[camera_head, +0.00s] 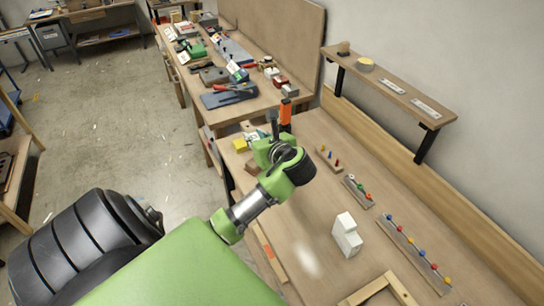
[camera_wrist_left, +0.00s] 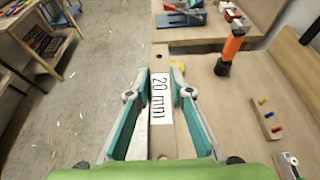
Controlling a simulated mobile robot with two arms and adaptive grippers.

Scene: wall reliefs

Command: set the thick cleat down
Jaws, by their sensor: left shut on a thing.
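The thick cleat (camera_wrist_left: 162,60) is a pale wooden strip with a hole near its far end and a white "20 mm" label. My left gripper (camera_wrist_left: 161,78) is shut on it, with a green-sided finger on each side, in the left wrist view. In the head view my left gripper (camera_head: 268,138) is over the far left end of the near workbench (camera_head: 310,205), and its own arm largely hides the cleat. Whether the cleat touches the bench cannot be told. My right gripper is not in view.
An orange-handled tool (camera_head: 286,112) stands close beyond the gripper. A yellow piece (camera_head: 239,145) lies left of it. A white stepped block (camera_head: 346,235), peg strips (camera_head: 415,250) and a wooden frame (camera_head: 375,290) are on the bench. A wall shelf (camera_head: 390,85) overhangs at right.

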